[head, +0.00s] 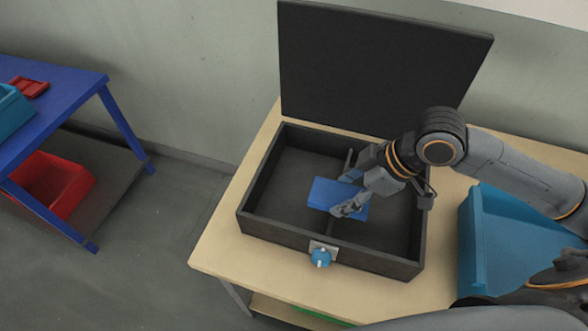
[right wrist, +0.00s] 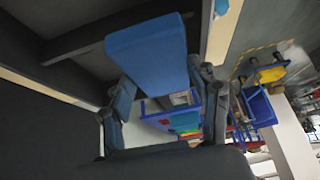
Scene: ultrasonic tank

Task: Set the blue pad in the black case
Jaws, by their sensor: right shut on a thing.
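The black case (head: 262,240) stands open on the light wooden table, with its lid (head: 380,65) raised at the back. A divider (head: 349,161) splits its inside. The blue pad (head: 324,192) shows inside the outline of the case, near the divider. My right gripper (head: 350,193) comes in from the right and is shut on the pad. In the right wrist view the pad (right wrist: 147,50) sits between the two fingers, with dark case walls around it. I cannot tell whether the pad touches the case floor. My left gripper is not in view.
A blue-teal bin (head: 478,245) stands on the table right of the case. A blue latch (head: 320,258) is on the case front. A blue table (head: 60,95) with a red bin (head: 58,185) on its lower shelf is at the left, across clear floor.

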